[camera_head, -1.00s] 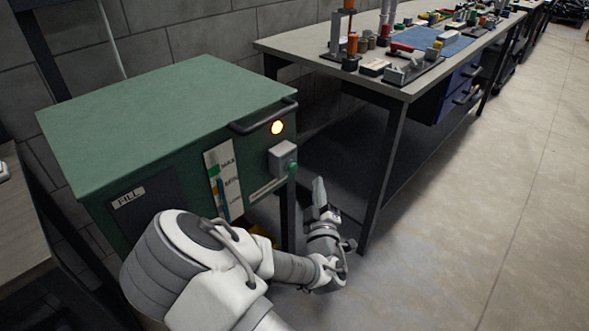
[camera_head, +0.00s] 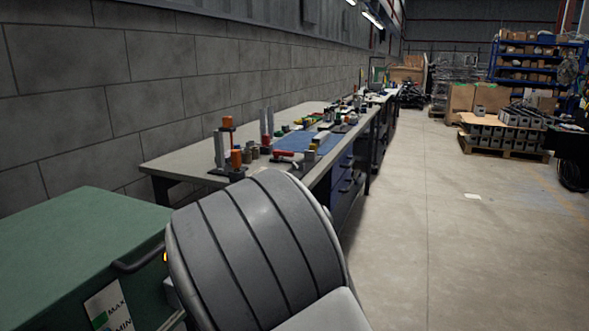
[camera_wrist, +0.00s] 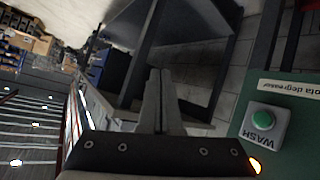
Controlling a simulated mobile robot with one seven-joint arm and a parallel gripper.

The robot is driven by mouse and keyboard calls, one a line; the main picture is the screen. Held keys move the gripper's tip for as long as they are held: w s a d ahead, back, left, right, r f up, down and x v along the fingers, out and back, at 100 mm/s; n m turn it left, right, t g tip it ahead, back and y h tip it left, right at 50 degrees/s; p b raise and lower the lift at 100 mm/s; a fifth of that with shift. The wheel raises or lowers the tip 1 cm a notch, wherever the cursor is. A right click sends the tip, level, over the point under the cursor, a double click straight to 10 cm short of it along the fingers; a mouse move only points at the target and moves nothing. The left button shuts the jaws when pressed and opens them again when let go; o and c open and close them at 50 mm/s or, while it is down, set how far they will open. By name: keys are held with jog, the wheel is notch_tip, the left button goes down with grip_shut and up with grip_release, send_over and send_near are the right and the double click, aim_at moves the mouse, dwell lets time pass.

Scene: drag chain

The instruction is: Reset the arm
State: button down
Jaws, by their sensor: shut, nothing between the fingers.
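My gripper (camera_wrist: 160,100) shows in the wrist view with its two grey fingers together and nothing between them. In the head view only a large grey and white part of my arm shows at the bottom middle; the gripper is hidden there. In the wrist view the fingers point past the green cabinet (camera_wrist: 294,135), which lies to their right. The cabinet's green WASH button (camera_wrist: 263,120) sits in a grey housing to the right of the fingers, apart from them.
The green cabinet (camera_head: 75,245) stands at the lower left in the head view. A long workbench (camera_head: 185,160) carries tools, small parts and a blue mat (camera_head: 302,146). Open concrete floor (camera_head: 450,240) lies to the right, with loaded pallets (camera_head: 505,138) farther back.

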jog(key=s+d+r+m+g+y, duration=0.2)
jog(key=s+d+r+m+g, duration=0.15)
jog(key=s+d+r, duration=0.7)
jog(key=s+d+r+g+h, duration=0.1)
jog(key=s+d+r, duration=0.3)
jog(key=s, duration=0.4)
jog(key=s+d+r+g+h, duration=0.1)
jog(key=s+d+r+h, duration=0.2)
jog(key=s, duration=0.6)
notch_tip(320, 180, up, 25)
jog(key=y+p, duration=0.1)
jog(key=p, duration=2.3)
jog(key=shift+w, duration=0.2)
jog(key=shift+a+g, duration=0.2)
jog(key=shift+g, duration=0.05)
